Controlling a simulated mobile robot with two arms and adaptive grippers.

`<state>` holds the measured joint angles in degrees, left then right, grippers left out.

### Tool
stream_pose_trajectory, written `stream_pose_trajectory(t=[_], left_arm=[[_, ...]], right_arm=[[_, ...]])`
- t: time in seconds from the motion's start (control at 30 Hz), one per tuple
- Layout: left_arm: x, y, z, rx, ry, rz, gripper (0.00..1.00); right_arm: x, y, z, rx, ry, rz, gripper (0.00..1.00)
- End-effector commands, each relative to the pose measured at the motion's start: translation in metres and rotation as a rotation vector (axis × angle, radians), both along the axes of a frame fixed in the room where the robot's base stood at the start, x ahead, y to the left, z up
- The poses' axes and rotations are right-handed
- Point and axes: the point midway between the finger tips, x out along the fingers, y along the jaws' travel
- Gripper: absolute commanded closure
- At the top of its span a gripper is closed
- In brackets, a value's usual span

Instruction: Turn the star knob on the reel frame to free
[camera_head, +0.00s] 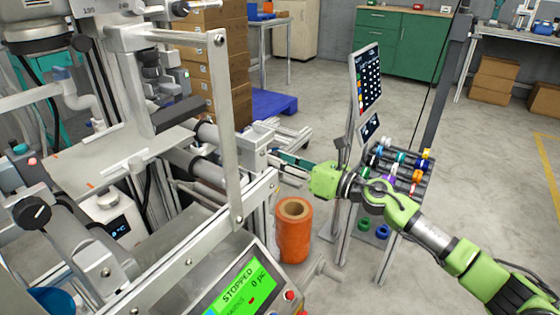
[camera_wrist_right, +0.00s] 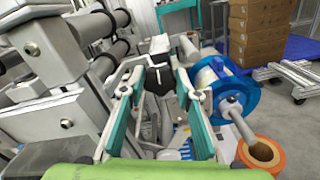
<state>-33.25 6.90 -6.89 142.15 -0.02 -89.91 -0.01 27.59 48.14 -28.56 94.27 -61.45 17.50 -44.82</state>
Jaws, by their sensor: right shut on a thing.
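My right gripper (camera_head: 281,160) reaches in from the right to the reel frame (camera_head: 255,140) at the side of the machine. In the right wrist view its teal fingers (camera_wrist_right: 158,72) stand on both sides of the dark star knob (camera_wrist_right: 158,82) and are shut on it. The knob's marking is too small to read. In the head view the knob is hidden at the fingertips. A blue reel (camera_wrist_right: 228,90) with a pale roll and a grey shaft is right of the fingers in the wrist view. My left gripper is not in view.
An orange roll (camera_head: 294,232) stands below my right gripper. A rack of coloured spools (camera_head: 400,165) and a screen on a post (camera_head: 366,80) stand close to my right arm. A panel reading STOPPED (camera_head: 235,290) is in front. Floor at right is clear.

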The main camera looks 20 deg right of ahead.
Motion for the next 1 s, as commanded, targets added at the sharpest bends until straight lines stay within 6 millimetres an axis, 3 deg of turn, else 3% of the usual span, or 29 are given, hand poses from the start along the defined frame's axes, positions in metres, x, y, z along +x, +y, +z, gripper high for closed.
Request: stream_pose_trajectory(t=[0.27, 0.3, 0.37, 0.77, 1.0], left_arm=[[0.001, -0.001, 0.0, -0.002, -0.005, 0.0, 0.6], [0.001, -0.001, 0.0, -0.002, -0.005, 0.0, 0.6], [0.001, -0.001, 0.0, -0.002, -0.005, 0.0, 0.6], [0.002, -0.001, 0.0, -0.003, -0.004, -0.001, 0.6], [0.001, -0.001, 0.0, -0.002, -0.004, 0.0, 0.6]], right_arm=[[-0.001, 0.001, -0.004, -0.003, 0.006, 0.003, 0.91], [-0.001, 0.001, -0.004, -0.003, 0.006, 0.003, 0.65], [-0.001, 0.001, -0.003, -0.003, 0.006, 0.003, 0.53], [-0.003, -0.002, -0.002, -0.001, 0.003, 0.001, 0.53], [-0.027, -0.021, -0.003, -0.001, 0.007, 0.001, 0.53]])
